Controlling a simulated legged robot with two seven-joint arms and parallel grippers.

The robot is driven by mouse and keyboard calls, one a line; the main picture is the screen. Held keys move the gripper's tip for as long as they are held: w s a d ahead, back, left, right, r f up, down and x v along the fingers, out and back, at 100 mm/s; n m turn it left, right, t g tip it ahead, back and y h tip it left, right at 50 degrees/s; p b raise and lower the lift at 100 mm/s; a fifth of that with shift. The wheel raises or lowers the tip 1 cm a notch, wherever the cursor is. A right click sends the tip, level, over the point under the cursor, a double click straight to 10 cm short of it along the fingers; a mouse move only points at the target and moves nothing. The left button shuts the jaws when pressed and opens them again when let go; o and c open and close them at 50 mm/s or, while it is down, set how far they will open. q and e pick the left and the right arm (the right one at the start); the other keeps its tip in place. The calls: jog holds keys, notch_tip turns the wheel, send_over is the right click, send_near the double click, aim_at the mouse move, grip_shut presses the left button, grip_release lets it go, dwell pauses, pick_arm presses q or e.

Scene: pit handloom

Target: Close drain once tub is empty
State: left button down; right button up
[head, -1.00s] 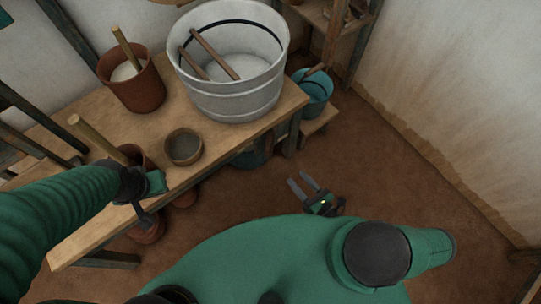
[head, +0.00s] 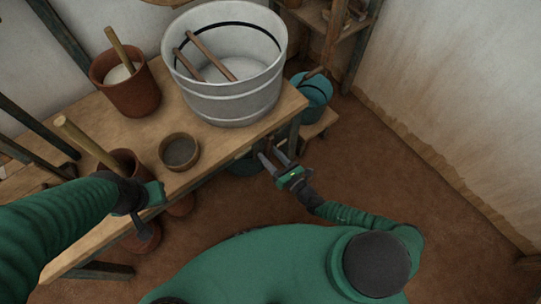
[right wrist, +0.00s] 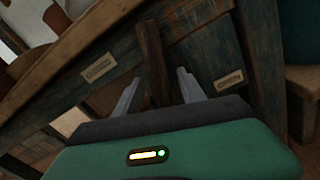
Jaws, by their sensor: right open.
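The large whitish tub (head: 235,105) stands on the wooden table with two wooden sticks inside. Its pale bottom shows, but I cannot tell whether liquid is in it. No drain is clearly identifiable. My right gripper (head: 273,152) is open, just off the table's front edge below the tub. In the right wrist view its jaws (right wrist: 157,77) point at the table's side, and a dark wooden upright piece (right wrist: 153,62) shows between them, not visibly gripped. My left gripper (head: 150,196) is at the table's front edge beside a brown pot; its jaws are unclear.
The table (head: 225,138) holds a red-brown pot with a stick (head: 130,95) and a small round bowl (head: 180,152). A teal bucket (head: 313,92) stands on a low stool to the right. Two small labels (right wrist: 98,68) mark the table's side. The floor at right is clear.

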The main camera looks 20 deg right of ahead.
grip_shut()
dwell(1.3)
